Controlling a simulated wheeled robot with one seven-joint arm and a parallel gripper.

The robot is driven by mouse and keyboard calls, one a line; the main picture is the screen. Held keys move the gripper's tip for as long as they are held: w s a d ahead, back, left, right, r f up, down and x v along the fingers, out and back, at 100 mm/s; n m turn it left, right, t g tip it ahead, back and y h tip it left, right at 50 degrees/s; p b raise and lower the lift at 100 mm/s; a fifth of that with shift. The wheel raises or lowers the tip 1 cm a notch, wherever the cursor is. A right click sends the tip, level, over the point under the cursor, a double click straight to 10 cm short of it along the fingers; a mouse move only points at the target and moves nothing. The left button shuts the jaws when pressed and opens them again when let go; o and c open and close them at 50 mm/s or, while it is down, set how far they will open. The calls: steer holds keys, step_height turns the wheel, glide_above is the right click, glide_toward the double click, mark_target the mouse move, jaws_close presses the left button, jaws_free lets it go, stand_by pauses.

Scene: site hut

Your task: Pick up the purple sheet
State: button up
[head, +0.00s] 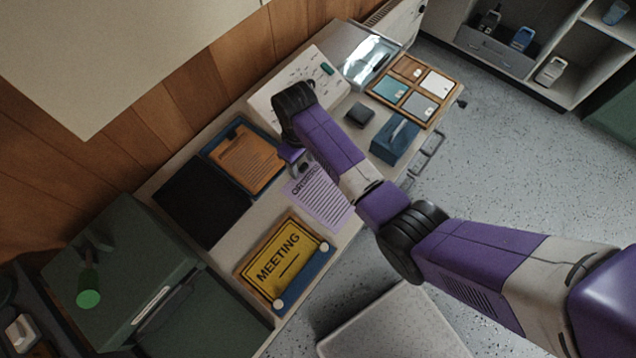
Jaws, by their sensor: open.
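The purple sheet (318,205) lies flat on the light table, with printed lines on it and a dark heading near its upper left edge. My arm reaches over the table from the right and covers part of the sheet's upper side. My gripper (294,160) is above the table by the sheet's upper left end, mostly hidden by my own wrist. It is open, and I see nothing held in it. How far it is above the sheet I cannot tell.
A yellow MEETING sign (279,262) lies below the sheet. A clipboard with orange paper (245,160) and a black mat (200,200) lie to the left. A blue box (394,142), a small dark block (359,115) and a wooden tray (436,111) stand to the right.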

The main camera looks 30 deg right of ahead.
steer(key=shift+c, duration=0.4)
jaws_close()
